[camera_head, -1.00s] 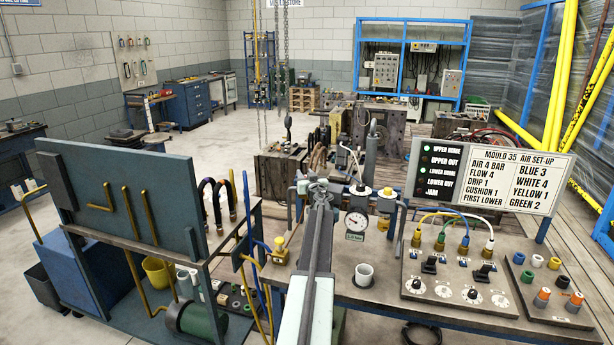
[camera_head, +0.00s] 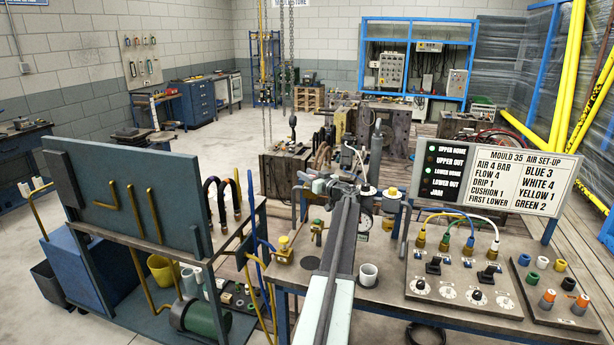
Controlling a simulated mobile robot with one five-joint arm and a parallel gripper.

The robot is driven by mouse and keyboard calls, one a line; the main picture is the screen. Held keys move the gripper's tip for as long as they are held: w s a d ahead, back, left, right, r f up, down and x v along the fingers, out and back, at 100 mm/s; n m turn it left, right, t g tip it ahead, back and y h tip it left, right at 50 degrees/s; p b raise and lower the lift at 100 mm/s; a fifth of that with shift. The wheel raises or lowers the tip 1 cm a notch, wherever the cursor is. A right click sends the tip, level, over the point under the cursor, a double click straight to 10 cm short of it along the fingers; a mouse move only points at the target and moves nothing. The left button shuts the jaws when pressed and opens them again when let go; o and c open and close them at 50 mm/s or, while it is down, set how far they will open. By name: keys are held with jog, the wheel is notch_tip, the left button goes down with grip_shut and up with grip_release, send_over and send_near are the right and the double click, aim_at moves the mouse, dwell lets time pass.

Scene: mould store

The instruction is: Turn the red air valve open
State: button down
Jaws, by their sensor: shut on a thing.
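My gripper (camera_head: 327,186) is at the far end of my arm, over the back of the bench by the air fittings. Its jaws are shut on what seems to be the red air valve. The arm and gripper hide the valve, so its handle and how far it is turned cannot be told. The pressure gauge (camera_head: 362,223) stands just right of my arm, which covers part of its face.
A yellow-topped fitting (camera_head: 284,243) stands to the left. A panel of knobs and hoses (camera_head: 458,270) and the set-up sign (camera_head: 513,178) are at right. A blue-grey board (camera_head: 120,200) stands at left.

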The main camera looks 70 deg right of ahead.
jog(key=c, duration=1)
grip_release()
jog(key=shift+c, duration=0.2)
jog(key=v, duration=0.7)
jog(key=shift+s+a, duration=0.2)
jog(key=shift+s, duration=0.1)
